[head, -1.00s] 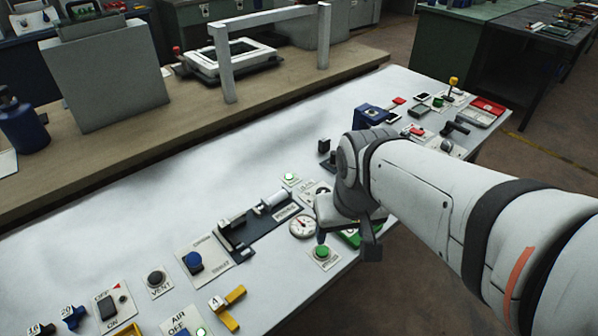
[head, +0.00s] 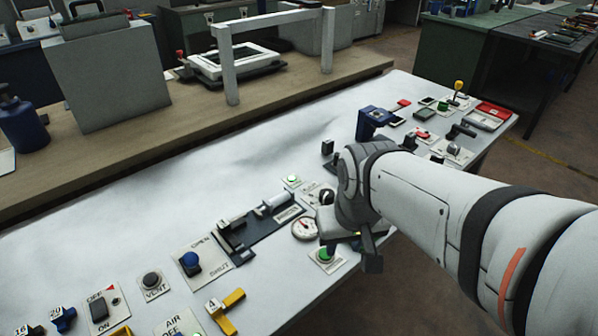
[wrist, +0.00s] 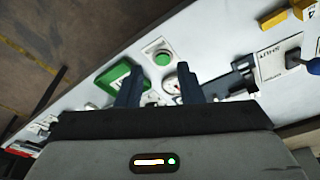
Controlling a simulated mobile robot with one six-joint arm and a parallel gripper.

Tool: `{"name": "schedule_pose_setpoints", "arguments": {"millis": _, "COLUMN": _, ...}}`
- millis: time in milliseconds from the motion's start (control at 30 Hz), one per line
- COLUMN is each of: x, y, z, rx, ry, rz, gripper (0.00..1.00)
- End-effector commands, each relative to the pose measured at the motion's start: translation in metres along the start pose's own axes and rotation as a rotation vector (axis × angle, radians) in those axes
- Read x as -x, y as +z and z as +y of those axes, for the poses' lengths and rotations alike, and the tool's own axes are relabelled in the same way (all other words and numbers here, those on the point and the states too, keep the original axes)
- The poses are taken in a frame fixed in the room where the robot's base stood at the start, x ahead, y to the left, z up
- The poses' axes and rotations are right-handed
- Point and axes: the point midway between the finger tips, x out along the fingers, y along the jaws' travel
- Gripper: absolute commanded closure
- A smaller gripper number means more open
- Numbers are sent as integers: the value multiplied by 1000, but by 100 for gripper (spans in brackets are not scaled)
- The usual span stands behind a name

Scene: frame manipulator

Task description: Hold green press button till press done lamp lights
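The green press button (head: 326,256) sits on a small pale plate near the front edge of the white panel. In the wrist view the green button (wrist: 163,58) shows whole, just beyond the gap between my fingers.
A round gauge (head: 305,228) and a dark slide fixture (head: 258,232) stand left of my gripper. A blue block fixture (head: 371,121) stands behind my arm. The panel's back left is bare.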

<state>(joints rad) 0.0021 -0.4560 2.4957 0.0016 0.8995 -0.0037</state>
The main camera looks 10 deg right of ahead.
Motion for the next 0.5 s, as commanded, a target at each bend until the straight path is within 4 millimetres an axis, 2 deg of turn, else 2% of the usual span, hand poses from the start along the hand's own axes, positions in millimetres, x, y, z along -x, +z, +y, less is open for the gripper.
{"name": "schedule_pose_setpoints", "arguments": {"millis": 67, "x": 0, "y": 0, "z": 0, "rx": 0, "ry": 0, "rz": 0, "gripper": 73}}
{"name": "schedule_pose_setpoints", "arguments": {"millis": 400, "x": 0, "y": 0, "z": 0, "rx": 0, "ry": 0, "rz": 0, "gripper": 100}}
{"name": "schedule_pose_setpoints", "arguments": {"millis": 500, "x": 0, "y": 0, "z": 0, "rx": 0, "ry": 0, "rz": 0, "gripper": 100}}
